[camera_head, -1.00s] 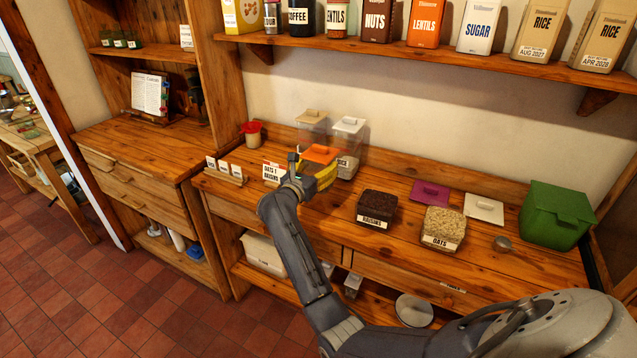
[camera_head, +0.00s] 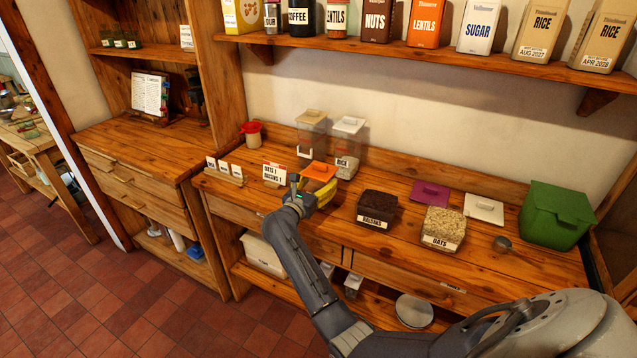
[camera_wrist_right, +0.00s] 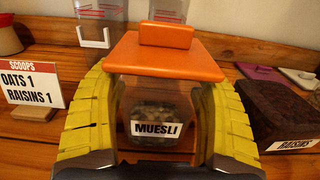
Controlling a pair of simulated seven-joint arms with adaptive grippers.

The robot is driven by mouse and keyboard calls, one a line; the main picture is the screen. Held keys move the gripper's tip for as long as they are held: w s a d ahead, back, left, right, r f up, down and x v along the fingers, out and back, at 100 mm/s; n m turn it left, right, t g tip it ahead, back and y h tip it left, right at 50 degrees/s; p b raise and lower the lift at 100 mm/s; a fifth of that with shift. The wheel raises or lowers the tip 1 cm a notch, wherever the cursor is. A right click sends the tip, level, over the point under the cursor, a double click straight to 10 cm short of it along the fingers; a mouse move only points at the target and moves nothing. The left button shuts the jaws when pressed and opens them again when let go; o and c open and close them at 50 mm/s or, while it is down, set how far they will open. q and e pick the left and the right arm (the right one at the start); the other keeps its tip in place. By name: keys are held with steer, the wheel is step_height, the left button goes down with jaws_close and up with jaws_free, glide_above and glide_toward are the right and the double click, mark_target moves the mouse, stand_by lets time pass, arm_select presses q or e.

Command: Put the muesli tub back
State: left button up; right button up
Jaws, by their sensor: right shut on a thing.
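The muesli tub (camera_wrist_right: 158,110) is clear with an orange lid and a MUESLI label, and dark contents show low in it. My right gripper (camera_wrist_right: 163,118) is shut on it, with yellow fingers on both sides. In the head view the tub's orange lid (camera_head: 319,171) shows above my right gripper (camera_head: 318,192), over the front part of the counter. The gripper hides most of the tub there, and I cannot tell whether its base touches the wood. My left gripper is not in view.
Behind stand a clear tub with a beige lid (camera_head: 311,130) and a rice tub (camera_head: 347,145). A scoops card (camera_head: 274,174) is close on the left. Open raisins (camera_head: 377,208) and oats (camera_head: 443,229) tubs stand right. A green bin (camera_head: 556,215) is far right.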

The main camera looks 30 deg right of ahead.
steer(key=shift+f, duration=0.1)
steer(key=o, duration=1.6)
